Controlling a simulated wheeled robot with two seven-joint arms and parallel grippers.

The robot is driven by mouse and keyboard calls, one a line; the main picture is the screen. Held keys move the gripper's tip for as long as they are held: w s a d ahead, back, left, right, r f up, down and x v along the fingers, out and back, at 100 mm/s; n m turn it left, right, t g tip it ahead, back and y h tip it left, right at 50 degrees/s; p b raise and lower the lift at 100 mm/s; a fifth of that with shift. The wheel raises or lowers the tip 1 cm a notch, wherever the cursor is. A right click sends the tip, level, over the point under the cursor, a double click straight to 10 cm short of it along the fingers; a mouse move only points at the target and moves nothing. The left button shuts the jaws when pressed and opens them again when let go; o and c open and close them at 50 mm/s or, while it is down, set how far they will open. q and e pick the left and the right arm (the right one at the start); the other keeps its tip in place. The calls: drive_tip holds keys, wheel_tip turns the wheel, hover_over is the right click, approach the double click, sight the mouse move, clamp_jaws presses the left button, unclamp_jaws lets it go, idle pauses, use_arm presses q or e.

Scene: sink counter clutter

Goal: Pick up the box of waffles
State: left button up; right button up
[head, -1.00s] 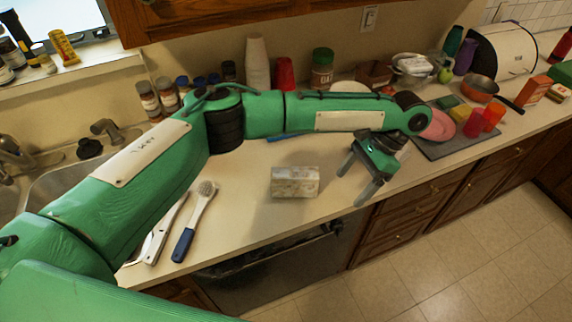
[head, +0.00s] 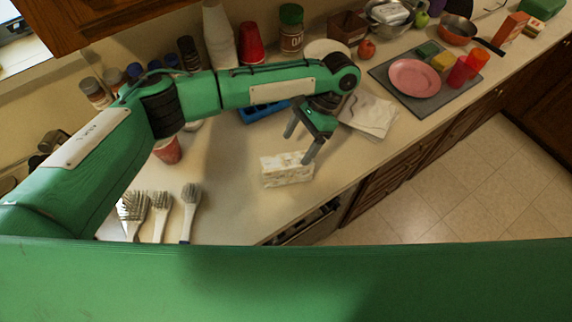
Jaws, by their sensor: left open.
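A small whitish, mottled box (head: 285,170) lies on the counter near its front edge. It is the only thing here that looks like the box of waffles, and no label on it can be read. My left gripper (head: 298,147) is open and empty, reaching in from above at the box's back right. One fingertip is at the box's right end, and I cannot tell whether it touches. The other finger is behind the box, apart from it. My right gripper is not in view.
Several brushes (head: 160,215) lie left of the box. A red cup (head: 168,150), a blue tray (head: 264,112) and white napkins (head: 369,113) stand or lie nearby. A pink plate (head: 414,78) rests on a grey mat (head: 432,105) at right. Bare counter surrounds the box's left side.

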sight(287, 159)
use_arm(q)
drive_tip(key=shift+x, duration=0.85)
drive_tip(key=p+x, duration=0.1)
drive_tip(key=x, duration=0.1)
drive_tip(key=p+x, duration=0.2)
drive_tip(key=shift+w+a+f+p, duration=0.1)
drive_tip(key=shift+a+f+p, duration=0.2)
drive_tip(key=shift+a, duration=0.1)
drive_tip(key=shift+f, duration=0.15)
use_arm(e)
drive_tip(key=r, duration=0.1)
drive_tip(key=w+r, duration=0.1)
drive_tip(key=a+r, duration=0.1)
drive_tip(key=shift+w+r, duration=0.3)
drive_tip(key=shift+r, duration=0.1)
use_arm(q)
drive_tip(key=c, duration=1.5)
drive_tip(key=shift+c, duration=0.4)
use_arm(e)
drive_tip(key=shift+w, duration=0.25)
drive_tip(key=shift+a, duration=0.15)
